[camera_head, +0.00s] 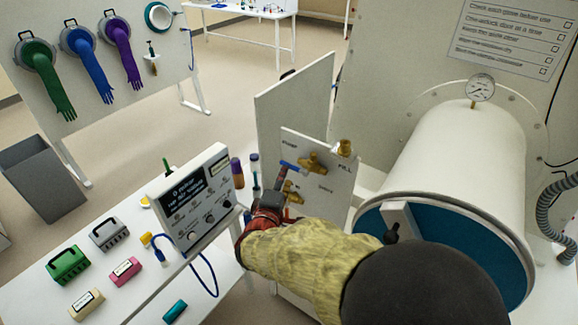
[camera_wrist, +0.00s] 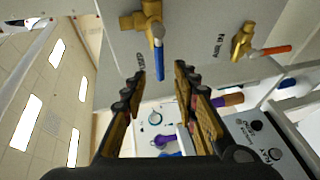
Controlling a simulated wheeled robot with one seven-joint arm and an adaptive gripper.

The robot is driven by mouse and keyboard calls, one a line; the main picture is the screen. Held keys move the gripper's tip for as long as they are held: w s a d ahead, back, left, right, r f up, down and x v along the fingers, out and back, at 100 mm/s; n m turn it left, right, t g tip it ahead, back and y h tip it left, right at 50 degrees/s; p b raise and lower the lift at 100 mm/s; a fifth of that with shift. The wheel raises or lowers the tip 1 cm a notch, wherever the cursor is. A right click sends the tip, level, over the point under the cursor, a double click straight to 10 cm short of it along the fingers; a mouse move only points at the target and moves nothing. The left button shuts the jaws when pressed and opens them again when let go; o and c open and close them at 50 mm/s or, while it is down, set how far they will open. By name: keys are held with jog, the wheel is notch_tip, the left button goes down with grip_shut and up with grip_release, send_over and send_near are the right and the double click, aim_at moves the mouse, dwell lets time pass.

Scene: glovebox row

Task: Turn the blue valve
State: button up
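The blue valve has a blue lever (camera_head: 293,167) on a brass body (camera_head: 313,163), mounted on a white upright panel (camera_head: 325,205). In the wrist view its blue lever (camera_wrist: 158,50) hangs from the brass body (camera_wrist: 152,16) at the top. My gripper (camera_head: 280,184) is just below and left of the valve in the head view. In the wrist view my gripper (camera_wrist: 161,74) is open. The lever's end appears between the two fingertips; I cannot tell whether they touch it. My arm hides part of the panel's lower area.
A second brass valve with an orange lever (camera_wrist: 270,50) is close beside. Another brass fitting (camera_head: 344,149) sits at the panel's top. A control box (camera_head: 195,200) and bottles (camera_head: 237,173) stand left of my gripper. A large white cylinder (camera_head: 455,165) is at right.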

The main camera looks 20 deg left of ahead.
aim_at(294, 168)
jog(key=x, duration=0.7)
jog(key=shift+w+f+p, duration=0.1)
jog(key=shift+w+p, duration=0.15)
jog(key=shift+p, duration=0.15)
jog(key=shift+c, duration=0.2)
grip_shut()
dwell(0.4)
